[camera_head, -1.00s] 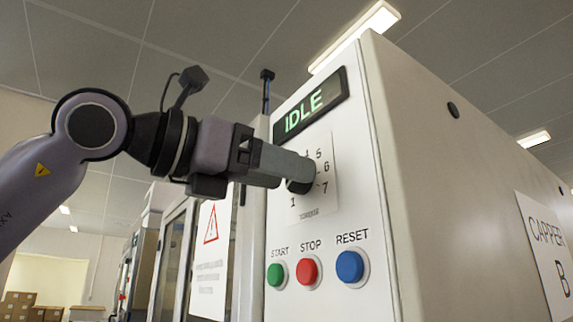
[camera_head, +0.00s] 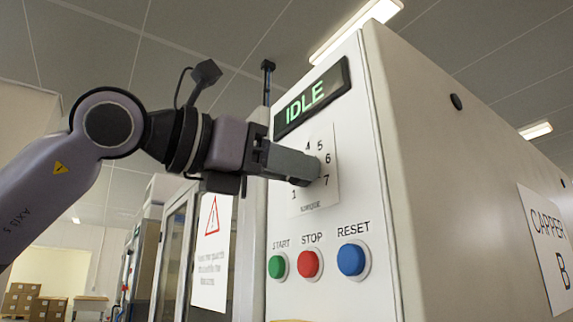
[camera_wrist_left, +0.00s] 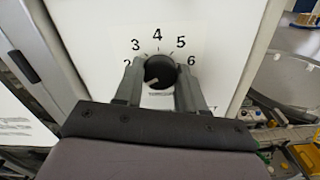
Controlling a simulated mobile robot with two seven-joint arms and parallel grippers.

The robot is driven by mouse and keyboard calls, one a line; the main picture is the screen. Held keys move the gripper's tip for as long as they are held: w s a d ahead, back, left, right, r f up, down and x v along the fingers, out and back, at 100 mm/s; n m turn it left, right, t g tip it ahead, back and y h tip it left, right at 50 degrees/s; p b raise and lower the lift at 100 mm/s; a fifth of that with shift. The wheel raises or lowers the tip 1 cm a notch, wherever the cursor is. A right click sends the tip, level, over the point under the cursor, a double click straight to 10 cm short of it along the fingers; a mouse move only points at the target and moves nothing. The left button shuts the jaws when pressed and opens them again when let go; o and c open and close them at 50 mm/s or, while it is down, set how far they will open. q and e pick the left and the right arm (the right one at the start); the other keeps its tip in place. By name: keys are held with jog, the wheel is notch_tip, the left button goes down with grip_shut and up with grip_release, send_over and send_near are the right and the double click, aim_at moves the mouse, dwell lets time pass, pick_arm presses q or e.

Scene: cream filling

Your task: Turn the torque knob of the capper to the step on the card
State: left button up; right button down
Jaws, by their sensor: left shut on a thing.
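The capper's torque knob (camera_wrist_left: 160,71) is round and black, on a white dial plate (camera_wrist_left: 205,35) with numbers 2 to 6 showing in the left wrist view. A pale mark shows on the knob's lower-left face; I cannot tell its exact step. My left gripper (camera_head: 308,170) reaches the dial from the left in the head view. Its two fingers (camera_wrist_left: 160,85) are shut on the knob, one on each side. In the head view the fingers hide most of the knob and the 2 and 3. My right gripper is not in view. No card with a step is readable.
The display (camera_head: 311,97) reads IDLE. Below the dial are the green START (camera_head: 277,266), red STOP (camera_head: 309,264) and blue RESET (camera_head: 351,260) buttons. A CAPPER B sign (camera_head: 548,250) is on the side wall. A warning sign (camera_head: 212,250) hangs on the left.

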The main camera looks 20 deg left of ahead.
pick_arm(q)
jog(key=shift+f+m+p, duration=0.15)
jog(key=shift+m+p, duration=0.95)
jog(key=shift+m, duration=6.7)
jog(key=shift+f+m+p, duration=0.1)
jog(key=shift+m+p, duration=0.95)
jog(key=shift+m, duration=6.75)
jog(key=o, duration=1.1)
jog(key=shift+c, duration=0.2)
jog(key=shift+s, duration=0.1)
